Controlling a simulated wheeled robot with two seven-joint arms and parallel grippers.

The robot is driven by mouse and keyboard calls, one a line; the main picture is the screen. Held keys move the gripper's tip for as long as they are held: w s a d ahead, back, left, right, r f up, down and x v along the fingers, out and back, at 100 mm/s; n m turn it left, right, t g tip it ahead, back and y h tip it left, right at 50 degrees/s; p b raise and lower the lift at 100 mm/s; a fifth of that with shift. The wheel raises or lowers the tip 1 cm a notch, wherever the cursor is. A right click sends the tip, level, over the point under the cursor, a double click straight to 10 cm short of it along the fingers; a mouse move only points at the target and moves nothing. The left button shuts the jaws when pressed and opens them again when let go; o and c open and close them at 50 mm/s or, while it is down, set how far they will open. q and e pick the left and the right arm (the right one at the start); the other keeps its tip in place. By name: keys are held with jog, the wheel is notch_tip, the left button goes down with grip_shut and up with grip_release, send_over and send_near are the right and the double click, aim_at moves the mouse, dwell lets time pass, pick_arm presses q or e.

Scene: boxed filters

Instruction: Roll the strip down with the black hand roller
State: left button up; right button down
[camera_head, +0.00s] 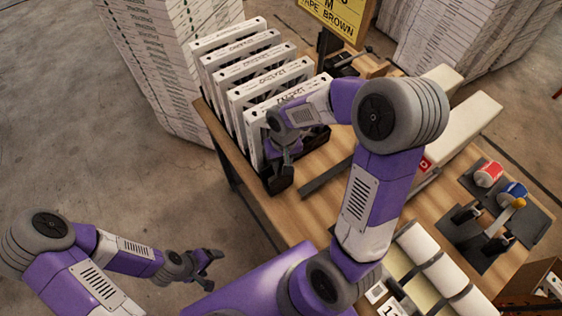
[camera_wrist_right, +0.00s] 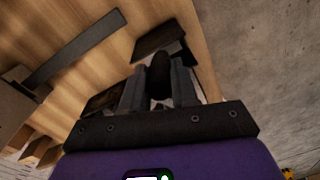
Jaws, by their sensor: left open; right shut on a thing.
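My right gripper (camera_head: 284,156) is at the near end of the row of white boxed filters (camera_head: 272,92), low beside the front one. In the right wrist view its two fingers (camera_wrist_right: 160,90) are shut on a dark rounded thing (camera_wrist_right: 159,72), which looks like the black hand roller's handle. The rest of the roller is hidden. I cannot make out the strip in either view; the arm and gripper cover part of the front filter (camera_head: 256,122). My left gripper (camera_head: 213,262) is open and empty, low at the left, over the floor and clear of the table.
The wooden table (camera_head: 325,160) holds a dark bar (camera_head: 325,176), white rolls (camera_head: 416,243), and a dark tray (camera_head: 535,222) with red (camera_head: 488,174) and blue (camera_head: 512,191) items. A yellow sign (camera_head: 334,16) stands behind. Tall white stacks (camera_head: 160,75) stand beyond the table.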

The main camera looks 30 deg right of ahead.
jog(key=shift+r+p, duration=3.3)
jog(key=shift+r, duration=1.35)
jog(key=shift+r+p, duration=0.45)
jog(key=shift+r, duration=0.8)
